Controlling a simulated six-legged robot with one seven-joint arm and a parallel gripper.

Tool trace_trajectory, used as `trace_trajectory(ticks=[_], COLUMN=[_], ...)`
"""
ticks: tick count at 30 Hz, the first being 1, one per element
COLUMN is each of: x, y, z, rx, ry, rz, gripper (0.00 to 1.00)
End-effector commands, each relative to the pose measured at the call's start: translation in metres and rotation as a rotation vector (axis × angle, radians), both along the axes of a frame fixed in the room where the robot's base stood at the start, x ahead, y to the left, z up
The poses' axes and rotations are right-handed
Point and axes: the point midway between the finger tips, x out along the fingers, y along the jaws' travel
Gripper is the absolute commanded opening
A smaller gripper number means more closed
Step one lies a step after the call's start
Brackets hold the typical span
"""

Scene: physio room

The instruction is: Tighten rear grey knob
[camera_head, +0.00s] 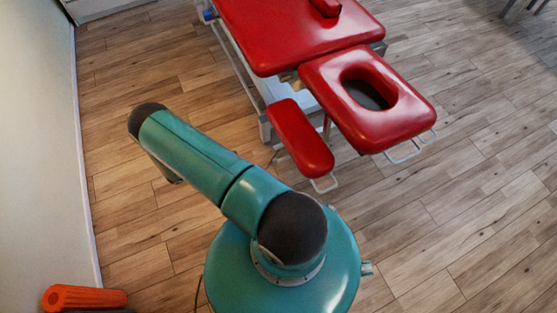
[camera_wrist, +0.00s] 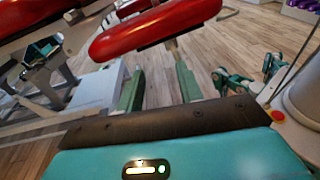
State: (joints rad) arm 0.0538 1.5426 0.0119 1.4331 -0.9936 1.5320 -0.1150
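The red treatment table (camera_head: 285,35) stands at the top of the head view, with a headrest (camera_head: 405,120) that has an oval hole and a separate armrest pad (camera_head: 300,138). A red pad (camera_wrist: 150,28) and metal frame parts (camera_wrist: 45,85) show close up in the wrist view. I cannot make out a grey knob for certain in either view. My gripper (camera_wrist: 158,88) shows two green fingers apart, with nothing held between them, below the red pad in the picture. In the head view my arm hides the gripper.
A white wall (camera_head: 35,130) runs along the left. An orange roller (camera_head: 84,297) lies at the lower left. Wooden floor (camera_head: 480,220) is clear to the right of the table. Purple items (camera_wrist: 302,6) sit at the wrist view's top right.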

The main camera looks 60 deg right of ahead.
Motion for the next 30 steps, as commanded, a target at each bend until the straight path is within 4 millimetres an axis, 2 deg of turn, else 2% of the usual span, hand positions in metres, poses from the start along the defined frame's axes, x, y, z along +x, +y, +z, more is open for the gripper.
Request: trace_trajectory(ticks=[1, 3, 6, 9, 14, 17, 30], x=[-0.014, -0.028, -0.045, -0.054, -0.061, -0.068, -0.111], y=[-0.002, -0.005, -0.008, -0.009, -0.017, -0.029, -0.102], z=[-0.02, -0.04, -0.06, -0.07, -0.073, -0.072, -0.072], rx=[-0.011, -0.026, -0.041, -0.048, -0.052, -0.052, -0.05], ry=[0.045, 0.093, 0.143, 0.168, 0.178, 0.179, 0.176], rz=[0.019, 0.044, 0.072, 0.087, 0.091, 0.09, 0.088], gripper=[0.36, 0.36, 0.36, 0.36, 0.36, 0.36, 0.36])
